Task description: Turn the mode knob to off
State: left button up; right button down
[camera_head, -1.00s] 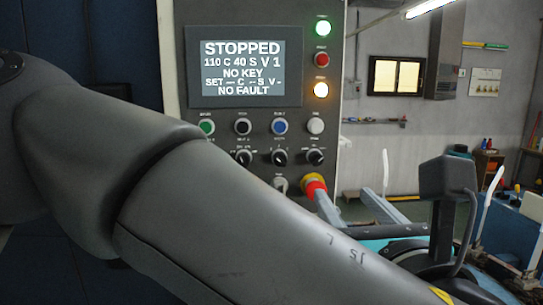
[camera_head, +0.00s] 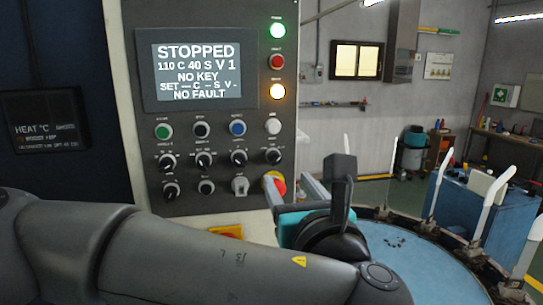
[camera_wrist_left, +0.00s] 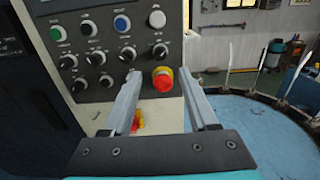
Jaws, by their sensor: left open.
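The control panel (camera_head: 222,185) carries several black rotary knobs in two rows, among them an upper-row knob (camera_head: 203,160) and a lower-row knob (camera_head: 171,190). Their labels are too small to read, so I cannot tell which is the mode knob. My left gripper (camera_head: 287,178) is open and empty in front of the panel's lower right corner. In the left wrist view, the red emergency stop (camera_wrist_left: 162,78) appears between its fingers (camera_wrist_left: 160,72). My right gripper is out of view.
The screen (camera_head: 198,72) reads STOPPED, NO KEY and NO FAULT. A key switch (camera_head: 239,186) sits left of the emergency stop (camera_head: 277,184). A round blue table (camera_head: 405,255) with upright white forms (camera_head: 437,195) stands to the right.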

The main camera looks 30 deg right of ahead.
aim_at(277, 162)
pick_arm(q)
jog(key=p+x, duration=0.2)
jog(key=x, duration=0.7)
grip_shut()
dwell(0.4)
